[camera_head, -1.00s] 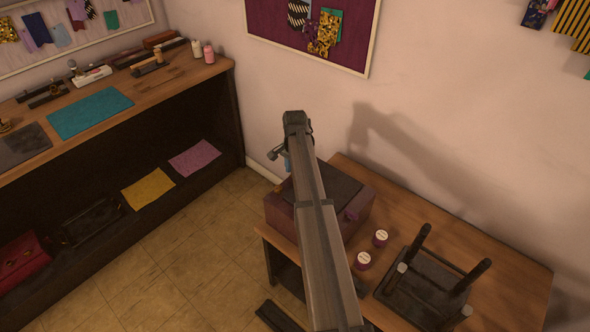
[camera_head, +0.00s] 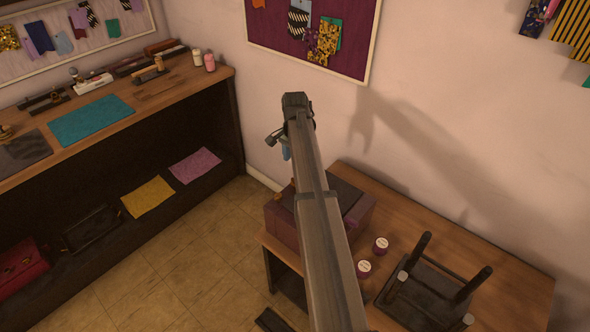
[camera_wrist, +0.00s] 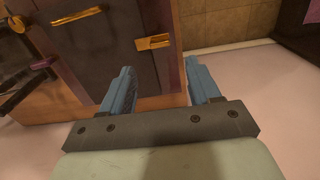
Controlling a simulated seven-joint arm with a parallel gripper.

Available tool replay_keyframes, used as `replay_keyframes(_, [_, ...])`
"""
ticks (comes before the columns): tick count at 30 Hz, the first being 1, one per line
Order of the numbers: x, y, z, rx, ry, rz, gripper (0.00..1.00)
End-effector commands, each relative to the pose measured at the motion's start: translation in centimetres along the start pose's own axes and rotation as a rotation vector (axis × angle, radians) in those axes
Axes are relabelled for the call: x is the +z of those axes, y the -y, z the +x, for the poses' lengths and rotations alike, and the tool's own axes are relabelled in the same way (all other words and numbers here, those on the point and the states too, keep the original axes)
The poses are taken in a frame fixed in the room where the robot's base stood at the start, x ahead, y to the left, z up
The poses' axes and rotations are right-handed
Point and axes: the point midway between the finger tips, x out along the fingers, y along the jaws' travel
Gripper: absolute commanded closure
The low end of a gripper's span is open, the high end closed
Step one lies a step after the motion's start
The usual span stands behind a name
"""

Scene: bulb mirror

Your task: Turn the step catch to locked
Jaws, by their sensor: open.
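My gripper (camera_wrist: 160,84) is open, with two blue fingers and nothing between them. In the head view its fingers (camera_head: 285,151) show small beside the arm's far end, above the back of a purple box (camera_head: 284,224). The box has a dark top and also shows in the wrist view (camera_wrist: 164,22), beyond the fingers, with brass fittings (camera_wrist: 153,42) on its dark face. A dark stool-like piece (camera_head: 425,291) with upright legs stands at the right of the table. I cannot tell which part is the step catch. My arm hides part of the box.
Two small labelled jars (camera_head: 381,245) stand on the wooden table (camera_head: 510,285) between box and stool. A long workbench (camera_head: 150,98) with mats and tools runs along the left. The tiled floor between is mostly clear.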

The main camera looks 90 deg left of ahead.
Motion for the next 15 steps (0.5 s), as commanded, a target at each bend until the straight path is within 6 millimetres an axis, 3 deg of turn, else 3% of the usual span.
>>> replay_keyframes(6, [-0.1,0.1,-3.4,-0.001,-0.001,0.0,0.38])
replay_keyframes(15, [0.0,0.0,-4.9,0.0,0.0,0.0,0.38])
